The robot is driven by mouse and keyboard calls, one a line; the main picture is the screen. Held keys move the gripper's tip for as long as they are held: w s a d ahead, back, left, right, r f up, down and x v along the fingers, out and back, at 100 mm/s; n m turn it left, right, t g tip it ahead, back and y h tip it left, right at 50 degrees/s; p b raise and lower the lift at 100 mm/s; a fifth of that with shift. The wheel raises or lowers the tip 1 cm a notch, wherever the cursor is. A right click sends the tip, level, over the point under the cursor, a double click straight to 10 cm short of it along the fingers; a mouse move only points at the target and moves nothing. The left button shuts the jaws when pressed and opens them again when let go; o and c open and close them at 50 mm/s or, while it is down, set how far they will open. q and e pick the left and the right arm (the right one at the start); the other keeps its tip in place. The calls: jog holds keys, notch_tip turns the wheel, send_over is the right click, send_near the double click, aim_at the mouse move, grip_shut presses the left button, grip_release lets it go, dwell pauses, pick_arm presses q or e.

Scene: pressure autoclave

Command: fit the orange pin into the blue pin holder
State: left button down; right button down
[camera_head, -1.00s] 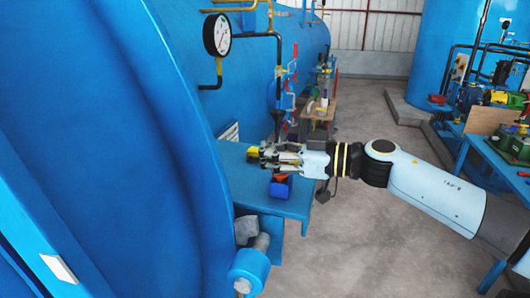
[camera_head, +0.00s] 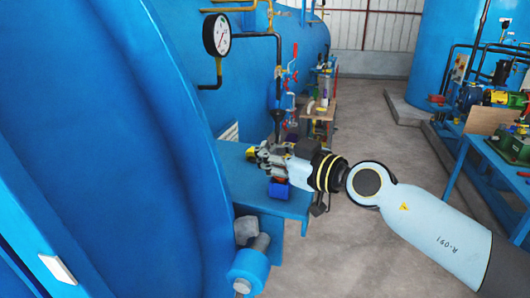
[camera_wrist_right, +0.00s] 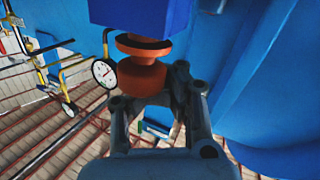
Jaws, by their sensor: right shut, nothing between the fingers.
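The blue pin holder (camera_head: 278,190) stands on the blue table under my right gripper; it fills the top of the right wrist view (camera_wrist_right: 140,12). The orange pin (camera_head: 281,180) is just above the holder. In the right wrist view the orange pin (camera_wrist_right: 142,78) shows a wide round head and a thinner flange against the holder's face. I cannot tell how deep it sits. My right gripper (camera_head: 264,158) is shut and empty, its fingers close to the pin's head. The fingers partly hide the pin in the head view. My left gripper is out of view.
The blue table (camera_head: 292,206) has free room at its front right. A yellow object (camera_head: 251,153) lies behind the gripper. The big blue autoclave door (camera_head: 120,150) is close on the left, with a pressure gauge (camera_head: 216,35) behind. A pipe (camera_head: 278,90) rises behind the table.

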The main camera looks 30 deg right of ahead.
jog(key=c, duration=2)
grip_release()
jog(key=o, duration=0.6)
jog(key=shift+s+d, duration=0.1)
jog(key=shift+s, duration=0.2)
jog(key=v, duration=0.6)
jog(key=shift+s+r, duration=0.1)
jog(key=shift+s, duration=0.3)
